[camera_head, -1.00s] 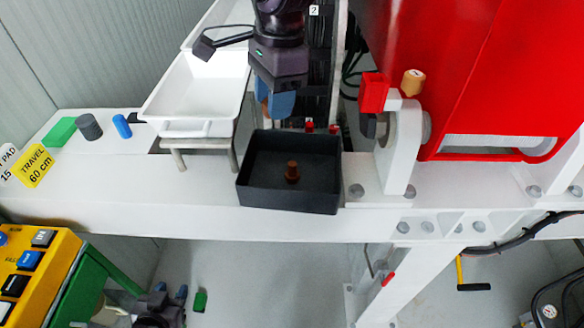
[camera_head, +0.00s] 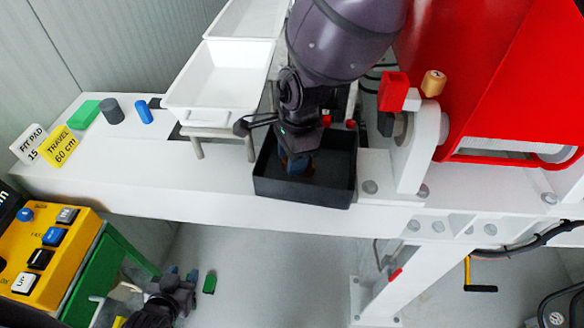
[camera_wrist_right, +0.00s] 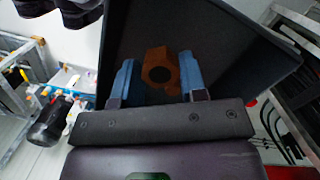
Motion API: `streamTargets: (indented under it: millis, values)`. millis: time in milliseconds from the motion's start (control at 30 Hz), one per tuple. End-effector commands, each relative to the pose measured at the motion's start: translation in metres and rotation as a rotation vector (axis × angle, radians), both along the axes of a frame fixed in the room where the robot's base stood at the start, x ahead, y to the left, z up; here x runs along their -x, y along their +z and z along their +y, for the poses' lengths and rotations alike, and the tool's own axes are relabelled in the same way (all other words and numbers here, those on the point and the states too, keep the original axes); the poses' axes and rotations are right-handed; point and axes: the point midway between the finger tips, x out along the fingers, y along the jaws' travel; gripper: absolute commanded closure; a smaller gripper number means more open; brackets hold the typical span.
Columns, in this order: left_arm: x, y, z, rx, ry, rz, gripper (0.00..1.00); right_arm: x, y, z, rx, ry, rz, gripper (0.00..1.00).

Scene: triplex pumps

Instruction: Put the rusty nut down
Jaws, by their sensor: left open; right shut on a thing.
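The rusty nut (camera_wrist_right: 160,72), brown with a round hole, sits between the blue fingers of my right gripper (camera_wrist_right: 158,78) in the right wrist view. The gripper is shut on it. In the head view my right gripper (camera_head: 296,164) reaches down into the black tray (camera_head: 305,194) and hides the nut. The dark tray floor also lies behind the nut in the right wrist view (camera_wrist_right: 225,50); I cannot tell whether the nut touches it. My left gripper (camera_head: 181,274) is open, low at the bottom left, away from the tray.
White trays (camera_head: 212,85) stand left of and behind the black tray. A green block (camera_head: 83,114), a grey cylinder (camera_head: 113,111) and a blue cylinder (camera_head: 144,113) stand on the white beam (camera_head: 180,170). A red-topped white bracket (camera_head: 418,150) rises at the right.

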Motion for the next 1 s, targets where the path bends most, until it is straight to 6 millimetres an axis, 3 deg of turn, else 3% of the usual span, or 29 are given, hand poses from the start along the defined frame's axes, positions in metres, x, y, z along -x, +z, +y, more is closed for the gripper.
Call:
streamTargets:
  millis: [400, 767, 800, 933, 1000]
  values:
    - [0.002, 0.004, 0.000, 0.000, 0.000, 0.004, 0.57, 0.000, -0.042, 0.000, 0.000, 0.000, 0.000, 0.85]
    - [0.002, 0.002, 0.000, 0.001, 0.001, 0.002, 0.57, 0.000, -0.046, 0.000, 0.000, 0.000, -0.001, 0.85]
    - [0.002, 0.002, 0.000, 0.001, 0.001, 0.002, 0.57, 0.000, -0.046, 0.000, 0.000, 0.001, 0.000, 0.58]
    - [0.002, 0.003, 0.000, 0.001, 0.001, 0.001, 0.57, 0.000, -0.045, 0.000, 0.000, 0.000, 0.000, 0.38]
    - [0.001, 0.004, 0.000, 0.001, 0.001, 0.000, 0.57, 0.000, -0.045, 0.000, 0.000, 0.000, 0.000, 0.35]
